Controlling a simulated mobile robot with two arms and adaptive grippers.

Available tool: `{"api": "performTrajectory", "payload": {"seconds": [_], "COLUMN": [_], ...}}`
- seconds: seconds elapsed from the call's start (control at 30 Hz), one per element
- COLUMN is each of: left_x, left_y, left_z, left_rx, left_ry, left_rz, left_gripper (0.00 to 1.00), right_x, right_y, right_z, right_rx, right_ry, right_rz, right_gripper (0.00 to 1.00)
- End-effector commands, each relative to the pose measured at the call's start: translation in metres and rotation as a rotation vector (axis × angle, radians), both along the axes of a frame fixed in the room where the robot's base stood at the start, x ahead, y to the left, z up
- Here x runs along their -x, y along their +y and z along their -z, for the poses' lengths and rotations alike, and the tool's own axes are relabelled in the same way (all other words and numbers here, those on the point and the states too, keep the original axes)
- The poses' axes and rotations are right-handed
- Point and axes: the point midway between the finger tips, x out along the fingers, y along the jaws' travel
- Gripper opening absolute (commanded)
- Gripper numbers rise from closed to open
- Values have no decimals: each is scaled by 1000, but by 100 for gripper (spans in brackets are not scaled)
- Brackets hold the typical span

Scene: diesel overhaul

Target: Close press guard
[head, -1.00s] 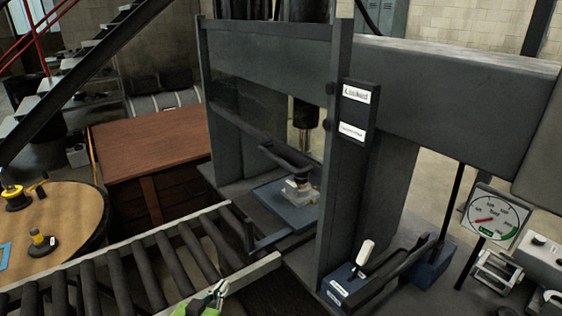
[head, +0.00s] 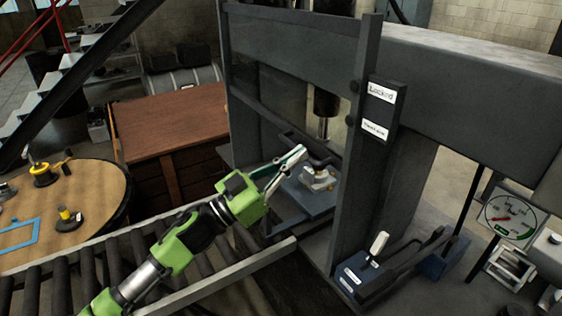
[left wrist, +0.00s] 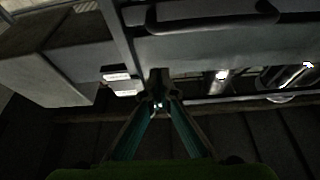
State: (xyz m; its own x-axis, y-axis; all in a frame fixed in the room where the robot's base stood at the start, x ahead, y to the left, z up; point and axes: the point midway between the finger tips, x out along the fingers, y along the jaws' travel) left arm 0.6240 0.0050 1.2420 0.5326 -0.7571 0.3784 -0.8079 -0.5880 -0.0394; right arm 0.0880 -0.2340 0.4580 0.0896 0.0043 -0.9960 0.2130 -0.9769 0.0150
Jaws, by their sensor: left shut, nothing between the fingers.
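The press (head: 362,170) is a dark grey frame. Its guard (head: 285,122), a dark see-through panel with a lower bar, sits raised in the front opening. A dark handle bar (head: 310,142) juts out below it. Under it a blue plate (head: 305,200) carries a small metal part (head: 318,180). My left gripper (head: 297,155) is shut and empty, its fingertips at the front of the opening near the handle; whether they touch it I cannot tell. In the left wrist view the shut fingers (left wrist: 159,103) point towards a grey panel with a dark handle (left wrist: 212,22). My right gripper is not in view.
A roller conveyor (head: 215,282) runs up to the press front. A lever box (head: 368,268) and a gauge (head: 510,218) are at the right. A "Locked" sign (head: 381,92) is on the post. A wooden cabinet (head: 170,125) and round table (head: 95,190) stand left.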

Motion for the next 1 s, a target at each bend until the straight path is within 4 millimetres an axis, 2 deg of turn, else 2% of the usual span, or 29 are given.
{"api": "performTrajectory", "payload": {"seconds": [0.03, 0.13, 0.17, 0.2, 0.3, 0.5, 1.0], "left_x": [-6, -18, -21, -22, -23, -23, -23], "left_y": [-10, -26, -30, -32, -30, -30, -30], "left_z": [-10, -18, -20, -11, 7, 23, 32], "left_rx": [2, 3, 3, 2, 3, 0, -1], "left_ry": [0, 0, 0, 7, 8, 2, 1], "left_rz": [2, 1, 1, -1, -2, -2, -1], "left_gripper": [0, 0, 0, 0, 0, 0, 0], "right_x": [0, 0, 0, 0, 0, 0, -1], "right_y": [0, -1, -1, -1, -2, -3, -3], "right_z": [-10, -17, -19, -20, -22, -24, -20], "right_rx": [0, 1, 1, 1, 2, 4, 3], "right_ry": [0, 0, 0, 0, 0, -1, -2], "right_rz": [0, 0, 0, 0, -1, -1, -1], "right_gripper": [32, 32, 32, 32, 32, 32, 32]}}
